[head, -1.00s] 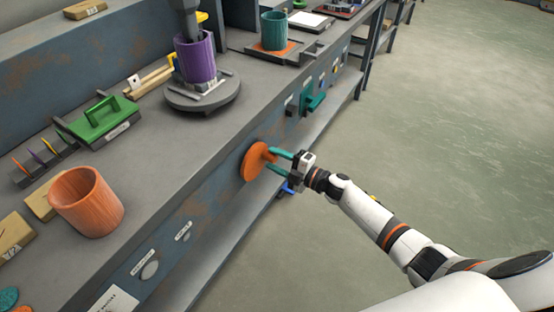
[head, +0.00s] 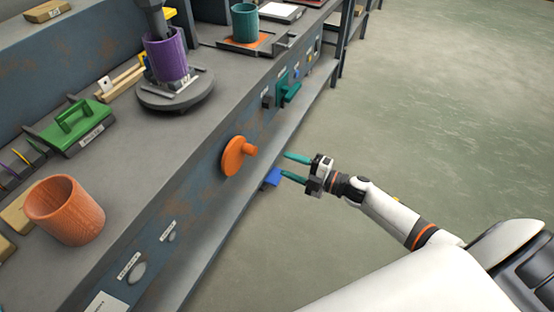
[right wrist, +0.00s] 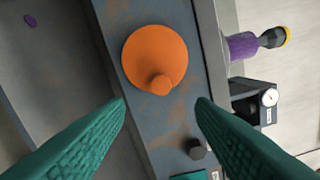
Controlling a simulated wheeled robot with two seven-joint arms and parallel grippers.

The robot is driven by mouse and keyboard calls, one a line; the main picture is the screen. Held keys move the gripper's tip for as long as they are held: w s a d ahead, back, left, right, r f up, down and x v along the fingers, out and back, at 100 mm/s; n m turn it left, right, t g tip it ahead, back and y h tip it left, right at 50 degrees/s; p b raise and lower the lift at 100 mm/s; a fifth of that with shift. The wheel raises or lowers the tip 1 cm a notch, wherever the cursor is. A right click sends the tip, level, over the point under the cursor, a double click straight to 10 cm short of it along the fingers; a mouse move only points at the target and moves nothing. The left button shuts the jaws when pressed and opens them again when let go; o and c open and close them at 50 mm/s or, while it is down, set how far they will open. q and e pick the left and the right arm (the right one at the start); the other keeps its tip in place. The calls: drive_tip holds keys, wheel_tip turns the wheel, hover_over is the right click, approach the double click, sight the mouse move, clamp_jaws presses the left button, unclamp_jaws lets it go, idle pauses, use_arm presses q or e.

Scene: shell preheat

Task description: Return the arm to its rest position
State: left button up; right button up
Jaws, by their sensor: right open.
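My right gripper (head: 296,166) is open and empty, its two teal fingers apart, out in front of the bench's front panel. The orange knob (head: 238,155) with its small peg is on that panel, to the left of the fingertips and clear of them. In the right wrist view the orange knob (right wrist: 155,58) shows ahead, beyond the gap between the teal fingers (right wrist: 160,102), and nothing is between them. My right arm reaches in from the lower right. My left gripper is not in view.
The bench (head: 120,190) carries an orange cup (head: 64,210), a purple cup (head: 167,58) on a round turntable (head: 176,92), a teal cup (head: 244,24) and a green-handled block (head: 75,128). A teal handle (head: 291,92) juts from the panel. The floor to the right is open.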

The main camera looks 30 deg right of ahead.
drive_tip(key=shift+s+d, duration=0.25)
drive_tip(key=shift+s, duration=0.15)
